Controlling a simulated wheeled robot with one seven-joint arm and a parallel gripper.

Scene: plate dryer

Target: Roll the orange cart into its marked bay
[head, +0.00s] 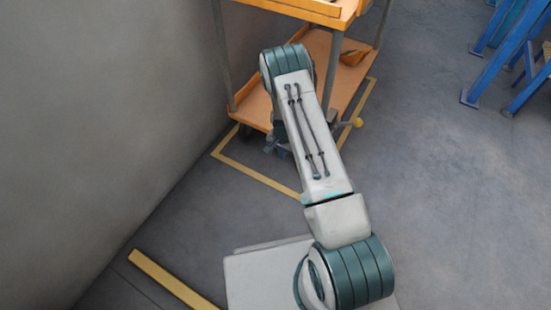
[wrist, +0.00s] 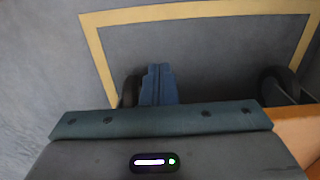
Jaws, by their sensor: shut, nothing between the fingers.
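The orange cart (head: 334,70) stands beside the wall at the top middle of the head view. A yellow floor outline (head: 255,177) marks the bay; its near and right lines show around the cart's base. The far side is hidden. My gripper (wrist: 160,86) is shut and empty, pointing at the floor beside two dark wheels (wrist: 280,84). Part of the orange cart (wrist: 301,128) shows at lower right in the wrist view. In the head view my arm hides the cart's near middle.
A grey wall (head: 110,100) runs along the left. A blue frame (head: 500,55) stands at the upper right. A separate yellow floor strip (head: 170,278) lies at lower left. The floor (head: 440,190) right of the cart is clear.

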